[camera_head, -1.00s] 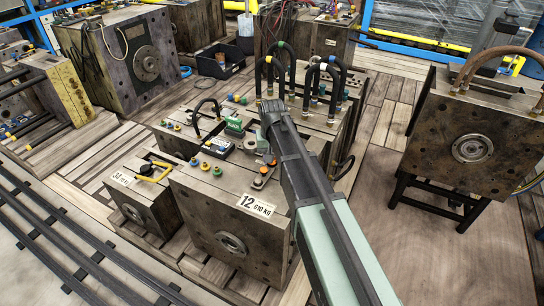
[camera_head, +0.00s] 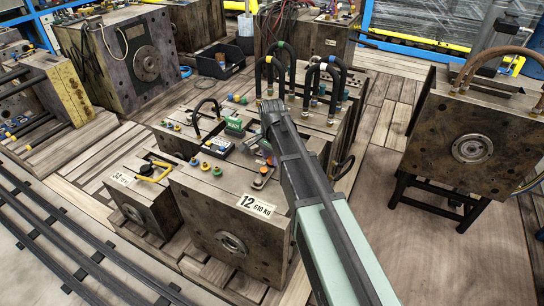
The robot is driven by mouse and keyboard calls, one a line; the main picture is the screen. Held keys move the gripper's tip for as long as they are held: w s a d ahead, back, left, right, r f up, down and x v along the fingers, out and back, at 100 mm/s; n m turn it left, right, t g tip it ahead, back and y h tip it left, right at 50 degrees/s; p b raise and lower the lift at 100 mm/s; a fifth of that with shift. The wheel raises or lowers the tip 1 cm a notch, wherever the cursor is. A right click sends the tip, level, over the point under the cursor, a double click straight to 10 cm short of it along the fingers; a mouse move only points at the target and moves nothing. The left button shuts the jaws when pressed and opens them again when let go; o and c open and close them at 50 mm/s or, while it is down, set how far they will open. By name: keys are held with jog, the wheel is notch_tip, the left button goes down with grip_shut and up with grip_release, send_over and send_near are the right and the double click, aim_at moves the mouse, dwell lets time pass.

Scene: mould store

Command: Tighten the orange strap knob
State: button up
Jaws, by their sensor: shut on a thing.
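My arm reaches in from the lower right, and my gripper (camera_head: 268,157) is at the knob, pointing down. The wrist partly covers the gripper, and the fingertips are small and hard to make out. The jaws are closed at the knob. Another orange patch shows beside the wrist, and I cannot tell what it belongs to.
A small mould with a yellow handle (camera_head: 153,171) stands to the left. Black hoses (camera_head: 333,78) arch up behind my wrist. A green-topped device (camera_head: 219,147) lies left of the gripper. A mould on a black stand (camera_head: 468,150) is at right. Rails run along the lower left.

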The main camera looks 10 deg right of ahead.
jog(key=shift+m, duration=0.6)
jog(key=o, duration=0.9)
notch_tip(320, 180, up, 11)
jog(key=p, duration=1)
jog(key=shift+f+p, duration=0.1)
jog(key=shift+p, duration=0.3)
